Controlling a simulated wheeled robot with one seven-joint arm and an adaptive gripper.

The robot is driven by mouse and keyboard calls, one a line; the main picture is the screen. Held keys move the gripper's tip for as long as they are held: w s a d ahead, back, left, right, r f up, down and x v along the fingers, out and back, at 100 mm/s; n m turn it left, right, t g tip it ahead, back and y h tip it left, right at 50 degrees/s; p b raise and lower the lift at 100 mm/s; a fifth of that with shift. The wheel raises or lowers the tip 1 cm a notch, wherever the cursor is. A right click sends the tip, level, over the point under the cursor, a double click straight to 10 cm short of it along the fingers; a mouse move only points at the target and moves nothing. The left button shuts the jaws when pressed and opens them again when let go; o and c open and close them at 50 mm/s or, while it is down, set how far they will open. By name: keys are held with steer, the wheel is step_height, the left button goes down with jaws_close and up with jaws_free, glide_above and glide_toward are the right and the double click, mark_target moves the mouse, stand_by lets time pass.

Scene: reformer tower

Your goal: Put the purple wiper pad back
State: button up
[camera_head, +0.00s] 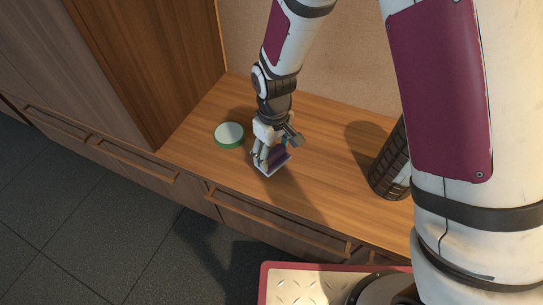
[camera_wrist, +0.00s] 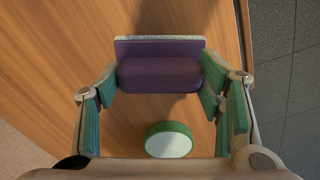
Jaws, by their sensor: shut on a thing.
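The purple wiper pad (camera_wrist: 160,73) has a purple padded body and a thin pale layer along its far edge. In the wrist view it spans between the green-padded fingers of my gripper (camera_wrist: 162,88), which are shut on it. In the head view the pad (camera_head: 277,158) is at the fingertips of my gripper (camera_head: 268,160), low at the wooden counter. I cannot tell whether the pad touches the counter. The fingers hide part of it.
A round green-rimmed disc with a pale top (camera_head: 229,135) lies on the counter (camera_head: 325,190), left of my gripper; it also shows in the wrist view (camera_wrist: 168,140). A dark ribbed cylinder (camera_head: 391,165) stands at the right. A wooden cabinet side (camera_head: 165,60) rises at the left.

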mark_target(272, 155)
steer(key=shift+w+a, duration=0.1)
steer(key=shift+w, duration=0.4)
steer(key=shift+w+a+f+b, duration=0.15)
steer(key=shift+f+b, duration=0.4)
steer(key=shift+f, duration=0.35)
steer(key=shift+w+d+f+b, duration=0.15)
steer(key=shift+f+b, duration=0.35)
steer(key=shift+f, duration=0.4)
steer(key=shift+a+f, duration=0.1)
steer(key=shift+f, duration=0.05)
steer(key=o, duration=1.3)
step_height(272, 155, up, 12)
steer(key=p, duration=0.4)
